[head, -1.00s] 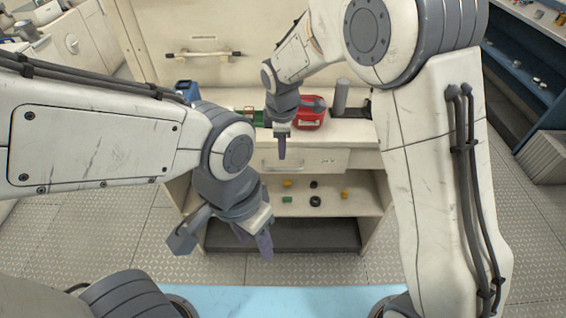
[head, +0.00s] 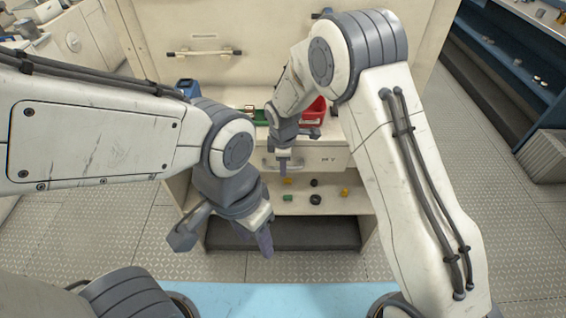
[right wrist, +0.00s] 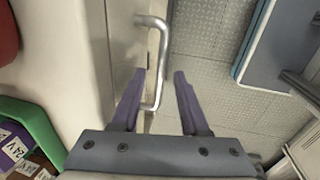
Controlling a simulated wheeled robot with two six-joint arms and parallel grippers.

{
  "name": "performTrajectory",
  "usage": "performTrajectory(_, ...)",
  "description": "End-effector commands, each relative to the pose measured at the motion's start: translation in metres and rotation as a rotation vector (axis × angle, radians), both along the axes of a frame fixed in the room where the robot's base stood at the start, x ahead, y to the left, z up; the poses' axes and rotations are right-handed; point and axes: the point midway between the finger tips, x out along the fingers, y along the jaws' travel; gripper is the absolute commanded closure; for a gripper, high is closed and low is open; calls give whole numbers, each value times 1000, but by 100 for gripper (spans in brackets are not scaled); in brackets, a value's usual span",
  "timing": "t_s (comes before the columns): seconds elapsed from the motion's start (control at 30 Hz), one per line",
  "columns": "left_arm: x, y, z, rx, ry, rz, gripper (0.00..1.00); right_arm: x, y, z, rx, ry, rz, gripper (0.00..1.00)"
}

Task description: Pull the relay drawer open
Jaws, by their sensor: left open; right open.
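The relay drawer (head: 325,158) is a pale front with a small dark label under the worktop, and looks shut. Its silver bar handle (right wrist: 161,55) shows in the right wrist view. My right gripper (head: 283,168) is open at the drawer front, pointing down. In the right wrist view its purple fingers (right wrist: 160,75) have the handle bar between them in the picture, closer to the left finger. I cannot tell whether a finger touches it. In the head view the gripper partly covers the handle. My left gripper (head: 265,243) is open and empty, low in front of the cabinet.
A green bin (right wrist: 35,122) with labelled parts and a red bin (head: 314,112) stand on the worktop. A shelf (head: 330,203) below the drawer holds several small parts. The floor before the cabinet is clear.

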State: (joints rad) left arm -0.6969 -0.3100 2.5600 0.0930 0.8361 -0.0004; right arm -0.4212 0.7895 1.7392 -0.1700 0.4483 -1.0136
Motion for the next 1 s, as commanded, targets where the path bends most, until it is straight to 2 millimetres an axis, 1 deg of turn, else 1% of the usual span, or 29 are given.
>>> performTrajectory(0.03,0,0,0,0,0,0,50,0,0,0,0,0,0,55)
performTrajectory(0.07,0,0,0,0,0,0,50,0,0,0,0,0,0,59)
performTrajectory(0.1,0,0,0,0,0,0,50,0,0,0,0,0,0,74)
performTrajectory(0.17,0,0,0,0,0,0,50,0,0,0,0,0,0,97)
performTrajectory(0.2,0,0,0,0,0,0,50,0,0,0,0,0,0,100)
performTrajectory(1.0,0,0,0,0,0,0,50,0,0,1,0,-1,0,100)
